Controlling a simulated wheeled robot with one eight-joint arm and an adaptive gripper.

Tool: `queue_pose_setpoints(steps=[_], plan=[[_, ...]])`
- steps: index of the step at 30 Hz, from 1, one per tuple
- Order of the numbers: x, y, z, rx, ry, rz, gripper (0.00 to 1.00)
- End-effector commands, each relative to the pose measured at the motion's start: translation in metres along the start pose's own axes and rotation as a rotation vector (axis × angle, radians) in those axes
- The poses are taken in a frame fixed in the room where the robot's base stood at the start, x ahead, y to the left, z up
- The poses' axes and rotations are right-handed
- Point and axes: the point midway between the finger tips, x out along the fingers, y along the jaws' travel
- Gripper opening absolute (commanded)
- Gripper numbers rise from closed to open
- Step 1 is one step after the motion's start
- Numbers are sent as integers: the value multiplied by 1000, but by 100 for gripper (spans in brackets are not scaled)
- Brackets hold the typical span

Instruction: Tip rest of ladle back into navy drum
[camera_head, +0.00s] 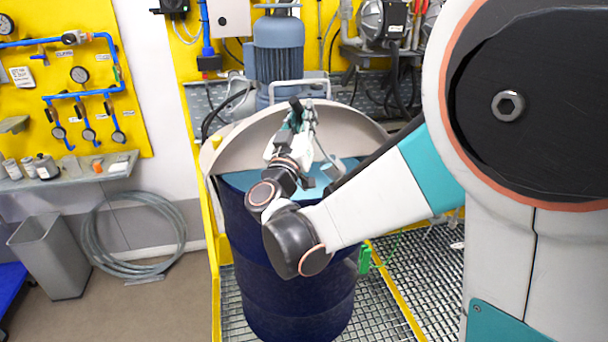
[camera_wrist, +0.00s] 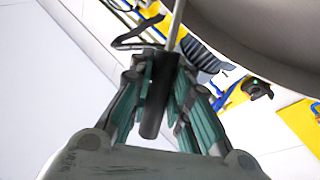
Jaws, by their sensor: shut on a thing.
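The navy drum (camera_head: 285,300) stands upright on the grating, with teal contents (camera_head: 318,182) visible through the opening in its top. My gripper (camera_head: 299,122) is above the drum opening, shut on the black handle of the ladle. In the wrist view my gripper (camera_wrist: 165,85) has its teal fingers on either side of that black handle (camera_wrist: 157,105), and the ladle's thin metal rod (camera_wrist: 177,25) runs up out of frame. In the head view the ladle's small grey cup (camera_head: 334,169) hangs low over the opening. What is in the cup cannot be made out.
A beige lid (camera_head: 240,147) rises behind the opening, with a blue-grey agitator motor (camera_head: 279,50) behind it. A yellow rail (camera_head: 213,240) runs left of the drum. A grey bin (camera_head: 50,255) and coiled hose (camera_head: 130,235) are at left.

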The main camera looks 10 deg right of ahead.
Motion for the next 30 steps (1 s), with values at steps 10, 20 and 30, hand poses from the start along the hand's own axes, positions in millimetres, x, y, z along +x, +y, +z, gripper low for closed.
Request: queue_pose_setpoints(steps=[10,20,30], plan=[[-5,-11,-1,-43,20,-10,0],[-8,-20,-2,-83,37,-19,0],[-12,-29,-2,-121,54,-27,0]])
